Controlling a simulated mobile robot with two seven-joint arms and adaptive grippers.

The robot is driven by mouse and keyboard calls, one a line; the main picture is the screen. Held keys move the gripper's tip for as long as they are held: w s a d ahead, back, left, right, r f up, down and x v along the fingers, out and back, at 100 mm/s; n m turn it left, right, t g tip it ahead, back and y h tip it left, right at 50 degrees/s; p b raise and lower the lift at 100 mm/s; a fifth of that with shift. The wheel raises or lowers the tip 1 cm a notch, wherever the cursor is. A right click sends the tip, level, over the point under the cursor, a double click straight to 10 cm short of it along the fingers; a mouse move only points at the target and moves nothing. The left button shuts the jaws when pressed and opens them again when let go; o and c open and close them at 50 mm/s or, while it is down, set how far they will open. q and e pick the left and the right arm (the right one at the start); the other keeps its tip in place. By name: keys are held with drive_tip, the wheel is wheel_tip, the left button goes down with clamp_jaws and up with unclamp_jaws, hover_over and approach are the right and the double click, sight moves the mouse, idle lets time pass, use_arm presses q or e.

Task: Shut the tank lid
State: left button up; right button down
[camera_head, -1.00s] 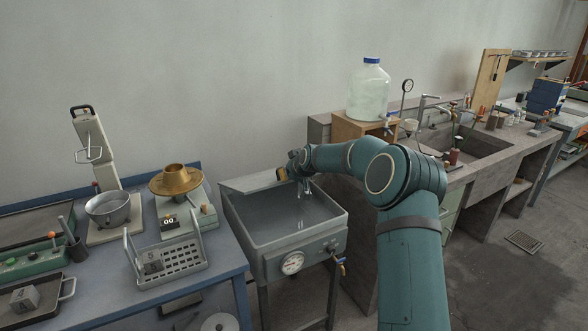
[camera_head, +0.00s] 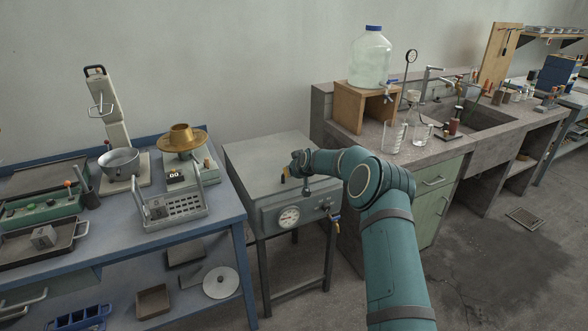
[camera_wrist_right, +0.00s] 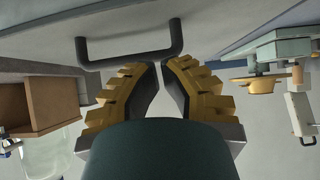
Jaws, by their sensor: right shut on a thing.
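The tank (camera_head: 258,221) is a grey metal box on legs, with a round gauge on its front. Its flat grey lid (camera_head: 262,160) lies over the top and looks level, hiding the inside; I cannot tell if a thin gap is left. My right gripper (camera_head: 296,176) is at the lid's front edge, its fingers small and partly hidden in the head view. In the wrist view the lid's dark U-shaped handle (camera_wrist_right: 125,57) is at the fingertips of my right gripper (camera_wrist_right: 161,68), which is shut on it. My left gripper is not in view.
A concrete sink bench (camera_head: 440,160) with glassware and a wooden stand (camera_head: 350,108) is on the right. The floor at front right is clear.

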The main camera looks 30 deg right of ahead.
drive_tip(key=shift+f, duration=0.15)
idle(0.4)
drive_tip(key=s+a+p, duration=0.1)
drive_tip(key=s, duration=0.8)
drive_tip(key=shift+s+r+p, duration=0.2)
drive_tip(key=shift+r+p, duration=0.15)
drive_tip(key=shift+p, duration=0.05)
drive_tip(key=s+a+f+g+y, duration=0.1)
drive_tip(key=s+a+f, duration=0.25)
drive_tip(key=a, duration=0.35)
drive_tip(key=s+a+f+g+y, duration=0.1)
drive_tip(key=s+a+f, duration=0.2)
drive_tip(key=a+f, duration=0.35)
drive_tip(key=s+a+f+g+y, duration=0.15)
drive_tip(key=s+a, duration=0.25)
drive_tip(key=a, duration=0.5)
drive_tip(key=s+a+f+g, duration=0.1)
drive_tip(key=s+a+f, duration=0.1)
drive_tip(key=s+a, duration=0.2)
drive_tip(key=s+a+f+g+y, duration=0.1)
drive_tip(key=s+a, duration=0.4)
drive_tip(key=s, duration=0.6)
drive_tip(key=s+a+f+g, duration=0.2)
drive_tip(key=s+a, duration=0.3)
drive_tip(key=s, duration=0.3)
drive_tip(key=shift+s+f+g, duration=0.15)
drive_tip(key=shift+f+g, duration=0.2)
drive_tip(key=shift+g, duration=0.1)
